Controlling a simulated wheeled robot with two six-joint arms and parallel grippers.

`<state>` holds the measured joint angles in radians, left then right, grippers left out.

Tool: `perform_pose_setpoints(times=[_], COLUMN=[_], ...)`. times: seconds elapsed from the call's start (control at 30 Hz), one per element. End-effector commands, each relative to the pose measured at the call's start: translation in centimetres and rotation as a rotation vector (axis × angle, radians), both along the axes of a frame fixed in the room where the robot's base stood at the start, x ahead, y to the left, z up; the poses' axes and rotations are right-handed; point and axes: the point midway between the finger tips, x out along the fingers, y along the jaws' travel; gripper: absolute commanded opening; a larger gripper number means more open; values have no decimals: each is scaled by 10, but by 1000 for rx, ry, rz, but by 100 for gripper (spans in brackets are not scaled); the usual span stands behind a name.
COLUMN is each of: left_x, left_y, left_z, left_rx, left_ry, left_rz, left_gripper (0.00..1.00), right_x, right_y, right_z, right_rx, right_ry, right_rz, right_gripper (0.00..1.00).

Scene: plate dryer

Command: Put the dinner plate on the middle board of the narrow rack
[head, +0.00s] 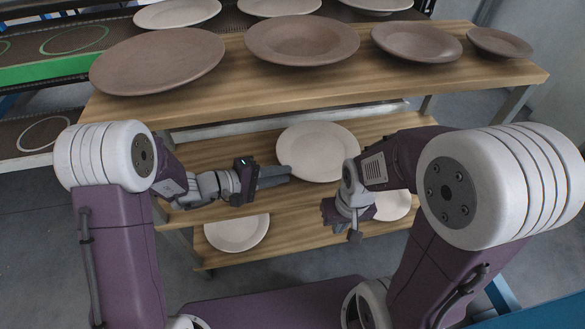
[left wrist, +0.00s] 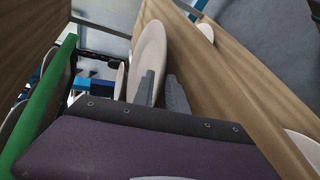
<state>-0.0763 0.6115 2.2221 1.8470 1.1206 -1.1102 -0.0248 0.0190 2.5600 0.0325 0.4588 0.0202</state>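A pale, round plate (head: 318,152) lies flat on the middle board (head: 225,155) of a wooden rack. It also shows edge-on in the left wrist view (left wrist: 151,48). My left gripper (head: 280,174) is at the plate's left rim, low over the middle board. Its two fingers (left wrist: 163,92) stand apart in the wrist view, with the plate just beyond them. I cannot tell whether they touch the rim. My right gripper (head: 350,228) hangs at the front right of the middle board, apart from the plate. Its fingers are too small to judge.
The top board (head: 300,88) carries several brown plates, the largest (head: 160,60) at the left. Pale plates (head: 237,232) sit on the lower board (head: 290,245), partly hidden by the middle board. A green-edged rack (head: 45,74) stands at the left.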

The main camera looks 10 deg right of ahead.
Motion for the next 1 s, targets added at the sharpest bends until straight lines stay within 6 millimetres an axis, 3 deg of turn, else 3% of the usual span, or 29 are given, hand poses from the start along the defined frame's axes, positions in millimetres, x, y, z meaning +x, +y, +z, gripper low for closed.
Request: perform_pose_setpoints(times=[0.03, 0.2, 0.57, 0.63, 0.7, 0.77, 0.83, 0.9, 1.0], left_x=[-2, -8, -12, -31, -67, -105, -142, -161, -163], left_y=[9, 25, 26, 26, 32, 49, 86, 129, 182], left_z=[7, 11, 9, 5, -5, -18, -36, -47, -52], left_rx=[0, 0, 6, 48, 152, 299, 518, 738, 991], left_ry=[2, 2, 7, 46, 120, 189, 239, 241, 176], left_rz=[5, 2, -10, -64, -163, -256, -337, -373, -367], left_gripper=[17, 17, 17, 17, 17, 17, 17, 17, 17], right_x=[0, 0, 0, 0, 0, 0, 0, 0, 0], right_y=[0, 0, 0, 0, 0, 0, 0, 0, 0], right_z=[8, 13, 12, 12, 12, 12, 12, 12, 12], right_rx=[0, 0, 0, 0, 0, 0, 0, 0, 0], right_ry=[0, 0, 0, 0, 0, 0, 0, 0, 0], right_rz=[0, 0, 0, 0, 0, 0, 0, 0, 0], right_gripper=[0, 0, 0, 0, 0, 0, 0, 0, 0])
